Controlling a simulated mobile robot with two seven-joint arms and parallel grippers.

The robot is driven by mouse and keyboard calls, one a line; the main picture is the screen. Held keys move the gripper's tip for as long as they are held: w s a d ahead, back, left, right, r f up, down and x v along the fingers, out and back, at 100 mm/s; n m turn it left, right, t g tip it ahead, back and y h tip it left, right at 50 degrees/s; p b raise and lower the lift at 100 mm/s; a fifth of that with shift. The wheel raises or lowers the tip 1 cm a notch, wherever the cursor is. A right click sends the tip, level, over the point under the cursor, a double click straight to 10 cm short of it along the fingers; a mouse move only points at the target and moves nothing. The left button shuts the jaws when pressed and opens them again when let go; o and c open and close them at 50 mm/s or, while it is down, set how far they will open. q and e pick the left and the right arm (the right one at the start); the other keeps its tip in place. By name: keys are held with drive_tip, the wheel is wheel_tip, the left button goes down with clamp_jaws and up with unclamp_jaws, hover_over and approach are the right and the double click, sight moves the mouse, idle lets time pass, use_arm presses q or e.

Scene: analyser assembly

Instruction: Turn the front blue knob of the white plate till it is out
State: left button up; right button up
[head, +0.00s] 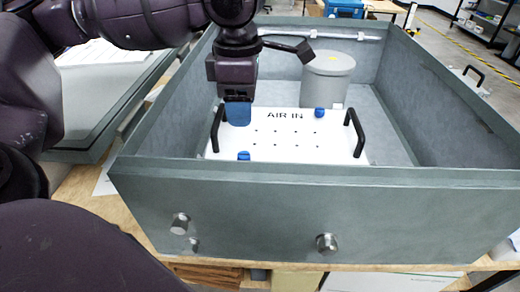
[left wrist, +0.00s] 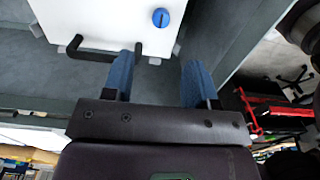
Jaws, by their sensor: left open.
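The white plate (head: 290,125), marked AIR IN, lies inside the grey box and has a black handle on its left and right sides. The front blue knob (head: 243,156) is at the plate's front edge, and another blue knob (head: 319,113) is at its back edge. My left gripper (head: 238,116) points down over the plate's left part, behind the front knob and apart from it. In the left wrist view, the open, empty fingers (left wrist: 157,68) show below a blue knob (left wrist: 160,17) and beside a black handle (left wrist: 95,50). I cannot tell which knob that is. My right gripper is out of view.
The grey box (head: 330,205) has high walls around the plate, with metal knobs on its front face. A grey cylinder (head: 327,80) stands behind the plate. The box floor right of the plate is clear.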

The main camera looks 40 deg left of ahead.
sight(244, 155)
use_arm(q)
wheel_tip(244, 155, down, 9)
drive_tip(key=shift+s+f, duration=0.1)
drive_tip(key=shift+f, duration=0.85)
